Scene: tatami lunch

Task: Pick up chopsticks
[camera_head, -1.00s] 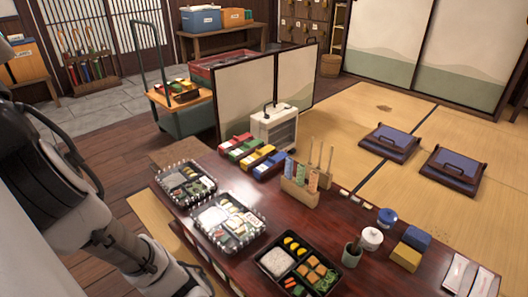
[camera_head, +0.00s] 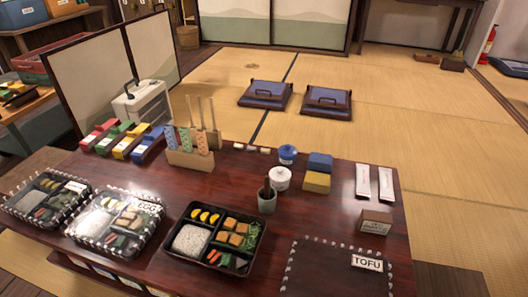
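Two slim white paper packets, which look like wrapped chopsticks, lie side by side at the right end of the dark wooden table (camera_head: 230,200). One is the left packet (camera_head: 362,180) and the other is the right packet (camera_head: 386,184). They lie flat, a small gap apart. My gripper is not in view.
Boxed lunches (camera_head: 120,220) and an open bento (camera_head: 213,239) line the front. A small card box (camera_head: 375,222) stands in front of the packets.

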